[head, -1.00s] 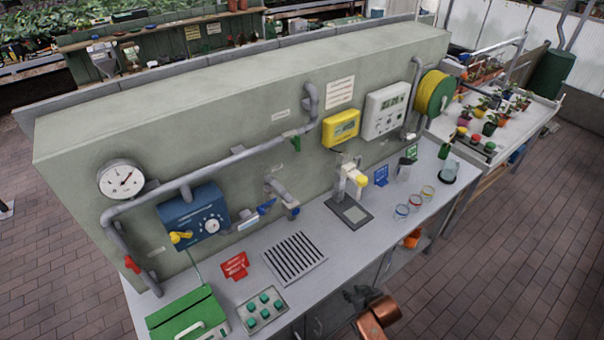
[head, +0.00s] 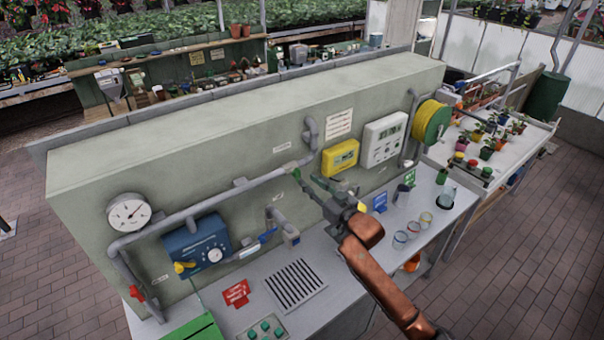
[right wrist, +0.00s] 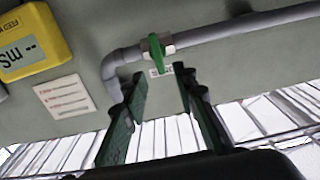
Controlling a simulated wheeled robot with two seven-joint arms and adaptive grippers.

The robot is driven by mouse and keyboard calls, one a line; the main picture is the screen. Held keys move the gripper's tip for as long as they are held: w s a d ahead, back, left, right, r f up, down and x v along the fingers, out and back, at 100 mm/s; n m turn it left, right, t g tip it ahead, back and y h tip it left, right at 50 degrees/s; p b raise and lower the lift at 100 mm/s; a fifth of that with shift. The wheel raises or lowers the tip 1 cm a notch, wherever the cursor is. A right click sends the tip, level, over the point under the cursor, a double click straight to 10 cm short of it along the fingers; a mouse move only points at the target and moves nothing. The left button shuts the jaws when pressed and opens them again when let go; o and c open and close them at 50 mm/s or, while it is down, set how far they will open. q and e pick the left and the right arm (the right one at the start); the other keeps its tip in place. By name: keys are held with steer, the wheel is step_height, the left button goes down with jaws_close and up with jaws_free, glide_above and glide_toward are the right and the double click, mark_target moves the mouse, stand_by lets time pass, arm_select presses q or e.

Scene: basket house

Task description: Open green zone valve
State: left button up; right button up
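The green zone valve is a small green lever handle (right wrist: 157,53) on a grey metal valve body in the pipe along the wall panel. In the right wrist view the handle lies across the pipe. It also shows small in the head view (head: 297,174), close to the fingertips. My right gripper (right wrist: 159,74) is open, with one dark green finger on each side below the handle. The fingertips point at it, and nothing is between them. In the head view my right gripper (head: 310,186) is in front of the panel, above the bench. My left gripper is not in view.
A yellow meter (head: 340,157) and a white control box (head: 384,139) are on the panel right of the valve. A blue box (head: 196,239), a red handle (head: 136,293) and a gauge (head: 129,212) are left. Cups (head: 413,228) stand on the bench below.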

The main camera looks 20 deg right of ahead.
mark_target(300, 174)
steer(key=shift+p+x, duration=0.6)
steer(key=shift+x, duration=2.1)
steer(key=shift+c, duration=0.4)
